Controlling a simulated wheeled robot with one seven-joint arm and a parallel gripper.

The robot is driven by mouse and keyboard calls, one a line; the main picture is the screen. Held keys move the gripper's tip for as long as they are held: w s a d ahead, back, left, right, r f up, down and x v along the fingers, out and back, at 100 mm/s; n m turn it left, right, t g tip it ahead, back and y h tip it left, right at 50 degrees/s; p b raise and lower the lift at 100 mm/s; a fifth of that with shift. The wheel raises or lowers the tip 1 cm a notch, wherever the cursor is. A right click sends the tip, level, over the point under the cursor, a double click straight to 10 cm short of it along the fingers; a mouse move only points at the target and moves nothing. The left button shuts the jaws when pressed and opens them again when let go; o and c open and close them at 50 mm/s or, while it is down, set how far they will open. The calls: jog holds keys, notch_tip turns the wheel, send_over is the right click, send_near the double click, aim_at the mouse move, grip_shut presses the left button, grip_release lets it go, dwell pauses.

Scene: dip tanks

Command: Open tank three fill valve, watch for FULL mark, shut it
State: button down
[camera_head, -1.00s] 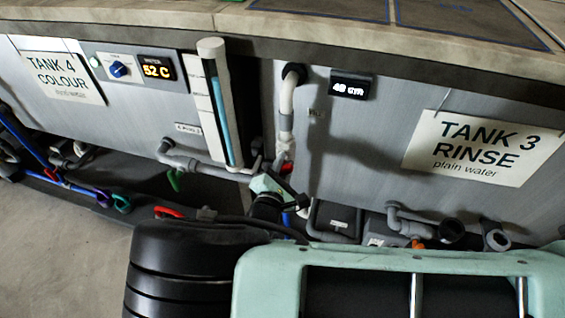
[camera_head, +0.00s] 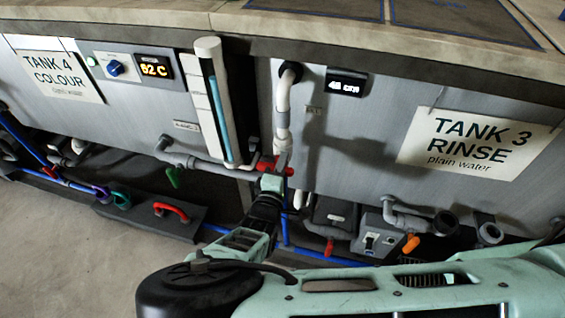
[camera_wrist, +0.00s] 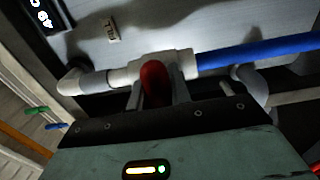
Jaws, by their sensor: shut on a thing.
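The red handle (camera_head: 288,171) of the tank three fill valve sits on the pipework below a white vertical pipe (camera_head: 283,110). My gripper (camera_head: 273,172) is at the valve. In the wrist view, the red handle (camera_wrist: 153,82) stands between the fingers of my gripper (camera_wrist: 157,92), which are shut on it. The valve body (camera_wrist: 182,65) is white, with a blue pipe (camera_wrist: 255,52) on its right. The display (camera_head: 346,83) on tank three shows a reading in the forties, in cm. The FULL mark cannot be made out.
The TANK 3 RINSE sign (camera_head: 478,142) hangs at right. A tube with a blue column (camera_head: 222,120) stands left of the valve. A red handle (camera_head: 171,211), a green handle (camera_head: 173,177) and an orange handle (camera_head: 411,243) are low along the tanks. Open floor lies at lower left.

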jog(key=shift+f, duration=0.1)
dwell(0.4)
jog(key=c, duration=1.3)
grip_release()
jog(key=shift+s+a, duration=0.1)
